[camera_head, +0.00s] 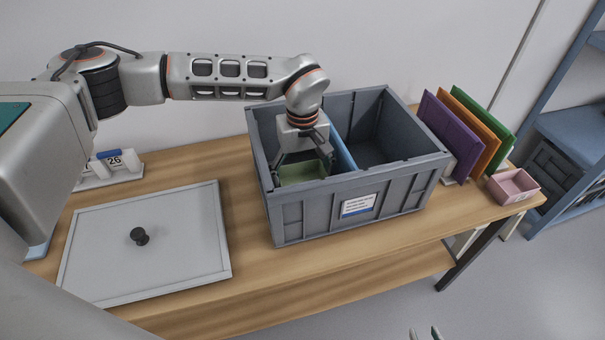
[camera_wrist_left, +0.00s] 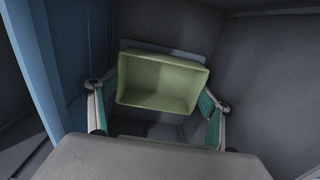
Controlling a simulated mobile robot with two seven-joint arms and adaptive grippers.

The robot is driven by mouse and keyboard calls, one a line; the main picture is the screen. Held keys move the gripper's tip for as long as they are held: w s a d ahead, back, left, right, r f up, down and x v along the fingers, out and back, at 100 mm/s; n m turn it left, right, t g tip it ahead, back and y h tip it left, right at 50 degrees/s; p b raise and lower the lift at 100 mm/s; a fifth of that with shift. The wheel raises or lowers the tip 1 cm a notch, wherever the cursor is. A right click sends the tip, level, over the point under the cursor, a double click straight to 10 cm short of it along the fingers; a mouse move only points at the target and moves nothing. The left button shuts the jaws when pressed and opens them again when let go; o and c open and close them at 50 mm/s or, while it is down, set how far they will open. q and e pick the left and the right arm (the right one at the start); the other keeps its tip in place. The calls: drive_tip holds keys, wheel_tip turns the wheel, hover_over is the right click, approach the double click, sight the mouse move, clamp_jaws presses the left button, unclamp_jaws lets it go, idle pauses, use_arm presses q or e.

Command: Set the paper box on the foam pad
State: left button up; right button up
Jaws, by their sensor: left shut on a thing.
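A light green open paper box (camera_head: 303,173) is inside the left compartment of the grey crate. It also shows in the left wrist view (camera_wrist_left: 160,82), its open side facing the camera. My left gripper (camera_head: 304,160) reaches down into that compartment and is shut on the box, one finger at each side. A flat blue-grey piece (camera_wrist_left: 150,47), perhaps the foam pad, shows behind the box's far edge; the box hides most of it. I cannot tell whether they touch. The fingertips of my right gripper (camera_head: 425,333) show apart and empty at the bottom edge.
The crate (camera_head: 405,190) has a blue divider (camera_head: 342,151); its right compartment looks empty. A grey lidded panel (camera_head: 190,255) with a black knob lies left. Upright purple, orange and green boards (camera_head: 449,135) and a pink box (camera_head: 514,186) stand right. A calendar (camera_head: 112,162) stands behind.

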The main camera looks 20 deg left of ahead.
use_arm(q)
drive_tip(key=shift+f, duration=0.15)
use_arm(e)
drive_tip(key=shift+s+f, duration=0.15)
use_arm(q)
drive_tip(key=shift+f, duration=0.3)
use_arm(e)
drive_tip(key=shift+s+f, duration=0.25)
drive_tip(key=shift+s, duration=0.05)
use_arm(q)
drive_tip(key=shift+f, duration=0.3)
drive_tip(key=o, duration=1)
drive_tip(key=shift+o, duration=0.2)
use_arm(e)
drive_tip(key=shift+w, duration=0.3)
drive_tip(key=shift+r, duration=0.1)
